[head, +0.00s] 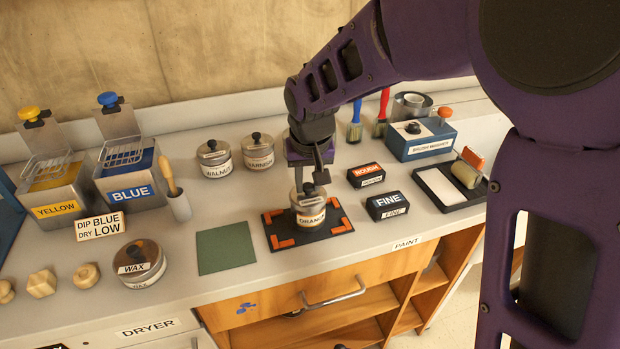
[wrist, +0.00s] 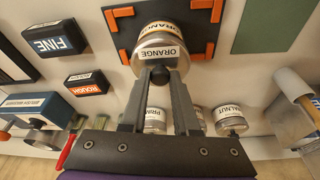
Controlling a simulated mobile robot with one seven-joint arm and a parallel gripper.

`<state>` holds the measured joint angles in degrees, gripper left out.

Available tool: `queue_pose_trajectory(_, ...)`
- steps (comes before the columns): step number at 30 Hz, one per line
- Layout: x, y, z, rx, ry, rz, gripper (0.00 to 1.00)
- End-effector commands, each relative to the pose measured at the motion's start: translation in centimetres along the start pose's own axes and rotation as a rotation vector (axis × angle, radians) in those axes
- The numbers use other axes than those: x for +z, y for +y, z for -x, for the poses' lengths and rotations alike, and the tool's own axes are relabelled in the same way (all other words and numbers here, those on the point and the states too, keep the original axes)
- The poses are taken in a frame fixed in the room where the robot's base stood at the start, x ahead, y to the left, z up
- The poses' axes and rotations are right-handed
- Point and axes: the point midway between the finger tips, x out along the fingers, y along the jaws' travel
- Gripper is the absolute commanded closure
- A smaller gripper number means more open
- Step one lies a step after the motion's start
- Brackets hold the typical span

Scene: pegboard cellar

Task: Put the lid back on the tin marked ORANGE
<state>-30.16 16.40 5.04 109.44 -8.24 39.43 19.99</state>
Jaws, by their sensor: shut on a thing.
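The tin marked ORANGE (head: 311,219) stands upright on a black mat with orange corner marks (head: 281,241). A metal lid (head: 307,196) is at the tin's top, and it also shows in the wrist view (wrist: 158,52), with its own ORANGE label. My gripper (head: 310,186) is directly above the tin, pointing down. In the wrist view its fingers (wrist: 160,76) are shut on the lid's dark knob. The lid is over the tin's mouth; I cannot tell whether it rests fully on the rim, since the lid and fingers hide the join.
Two lidded tins, WALNUT (head: 214,160) and another (head: 257,152), stand behind. ROUGH (head: 366,175) and FINE (head: 387,205) blocks are to the right. A green square (head: 226,248) lies left of the mat, with the WAX tin (head: 140,266) beyond.

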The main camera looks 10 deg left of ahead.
Motion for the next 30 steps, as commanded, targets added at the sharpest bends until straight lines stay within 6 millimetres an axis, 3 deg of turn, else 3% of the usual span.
queue_pose_trajectory(10,-0.02,0.0,0.0,0.0,0.001,0.0,1.0)
queue_pose_trajectory(11,-0.02,0.0,0.0,0.0,0.001,0.0,0.65)
queue_pose_trajectory(15,-0.01,0.0,0.0,0.0,0.001,0.0,0.4)
queue_pose_trajectory(16,-0.01,0.0,0.0,0.0,0.001,0.0,0.36)
queue_pose_trajectory(22,-0.01,0.0,0.0,0.0,0.0,0.0,0.36)
queue_pose_trajectory(27,0.0,0.01,-0.01,0.0,0.0,0.0,0.07)
queue_pose_trajectory(30,0.0,0.01,-0.01,0.0,0.0,0.0,0.06)
